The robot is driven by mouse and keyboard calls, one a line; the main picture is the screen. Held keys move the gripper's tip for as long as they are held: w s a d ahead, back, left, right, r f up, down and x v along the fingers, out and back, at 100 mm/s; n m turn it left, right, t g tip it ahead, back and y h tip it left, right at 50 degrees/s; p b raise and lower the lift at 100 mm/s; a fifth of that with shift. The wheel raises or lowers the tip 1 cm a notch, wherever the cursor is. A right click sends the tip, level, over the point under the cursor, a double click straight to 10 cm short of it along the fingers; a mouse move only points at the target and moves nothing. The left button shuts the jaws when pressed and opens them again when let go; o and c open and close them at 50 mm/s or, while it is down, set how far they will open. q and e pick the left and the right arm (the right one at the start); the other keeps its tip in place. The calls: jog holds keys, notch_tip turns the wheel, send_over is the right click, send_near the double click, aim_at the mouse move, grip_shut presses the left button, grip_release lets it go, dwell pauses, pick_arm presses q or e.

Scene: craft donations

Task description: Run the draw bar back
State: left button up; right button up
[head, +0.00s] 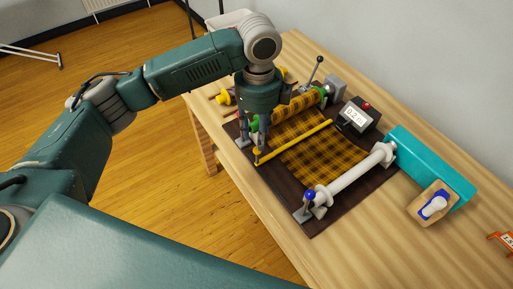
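The yellow draw bar (297,141) lies across the yellow-and-black plaid cloth (318,152), from near left to far right. The cloth runs from a roll with green ends (301,104) toward a white roller (348,180) at the front. My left gripper (259,143) points down beside the cloth, at the bar's left end. Its fingers are small and partly overlapped, so I cannot tell whether they grip the bar or only stand beside it. My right gripper is out of view.
A dark base board (327,213) carries the rig. A counter with a display and red button (358,116) stands behind the cloth. A teal housing (429,166) and a white-and-blue switch on a wooden block (434,204) are at right. The table's front right (378,255) is clear.

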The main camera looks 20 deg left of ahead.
aim_at(257, 154)
pick_arm(q)
jog(key=f, duration=0.4)
jog(key=shift+s+a+f+p, duration=0.15)
jog(key=shift+s+f+p, duration=0.2)
jog(key=f, duration=0.4)
jog(key=shift+w+f+p, duration=0.2)
jog(key=shift+f+p, duration=0.1)
jog(key=shift+f, duration=0.1)
jog(key=c, duration=0.8)
grip_shut()
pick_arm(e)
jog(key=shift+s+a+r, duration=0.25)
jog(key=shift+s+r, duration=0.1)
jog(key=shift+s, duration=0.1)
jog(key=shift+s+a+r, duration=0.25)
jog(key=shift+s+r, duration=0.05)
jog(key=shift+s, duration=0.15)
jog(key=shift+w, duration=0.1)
